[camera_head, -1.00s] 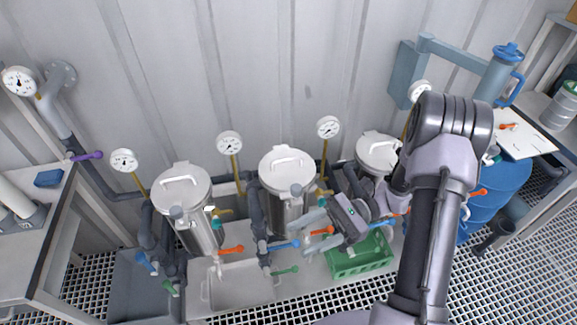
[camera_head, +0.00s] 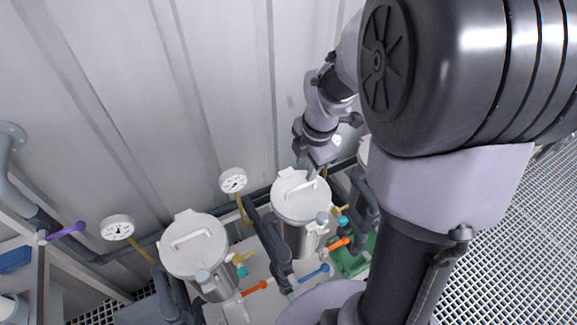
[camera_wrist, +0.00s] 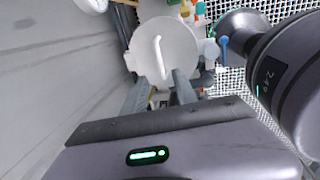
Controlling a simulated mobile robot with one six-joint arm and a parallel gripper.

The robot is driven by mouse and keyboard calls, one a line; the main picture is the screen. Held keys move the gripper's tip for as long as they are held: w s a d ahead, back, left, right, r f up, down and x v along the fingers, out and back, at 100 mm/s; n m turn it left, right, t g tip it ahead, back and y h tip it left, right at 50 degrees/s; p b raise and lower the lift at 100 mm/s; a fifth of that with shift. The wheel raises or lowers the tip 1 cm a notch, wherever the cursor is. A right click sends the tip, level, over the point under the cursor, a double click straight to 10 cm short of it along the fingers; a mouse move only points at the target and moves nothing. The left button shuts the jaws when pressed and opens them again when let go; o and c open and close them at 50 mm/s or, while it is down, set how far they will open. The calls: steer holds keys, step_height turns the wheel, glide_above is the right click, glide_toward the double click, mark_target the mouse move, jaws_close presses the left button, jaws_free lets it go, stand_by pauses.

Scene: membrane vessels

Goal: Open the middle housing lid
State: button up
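The middle housing lid (camera_head: 287,208) is a round white cover with a raised bar handle, lying flat on its steel vessel (camera_head: 290,239). My gripper (camera_head: 314,175) is at the lid's far right side, beside the handle. In the wrist view the lid (camera_wrist: 182,40) fills the upper middle, with its white handle (camera_wrist: 159,50) running roughly up and down the picture. My gripper (camera_wrist: 161,80) is open there, its two grey fingers apart on either side of the handle's lower end. I cannot tell whether they touch the handle or lid.
The left housing lid (camera_head: 205,258) is shut on its vessel. The right vessel is mostly hidden behind my arm. Pressure gauges (camera_head: 233,180), dark pipes (camera_head: 268,240) and orange and blue valve handles (camera_head: 314,274) stand close around the lids. The corrugated wall (camera_head: 120,110) rises close behind.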

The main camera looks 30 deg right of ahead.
mark_target(300, 185)
steer(key=f, duration=0.3)
steer(key=w+f+b, duration=0.1)
steer(key=f, duration=0.2)
steer(key=w+f+b, duration=0.1)
steer(key=f, duration=0.2)
steer(key=shift+c, duration=0.2)
jaws_close()
steer(key=shift+r, duration=0.1)
stand_by(0.8)
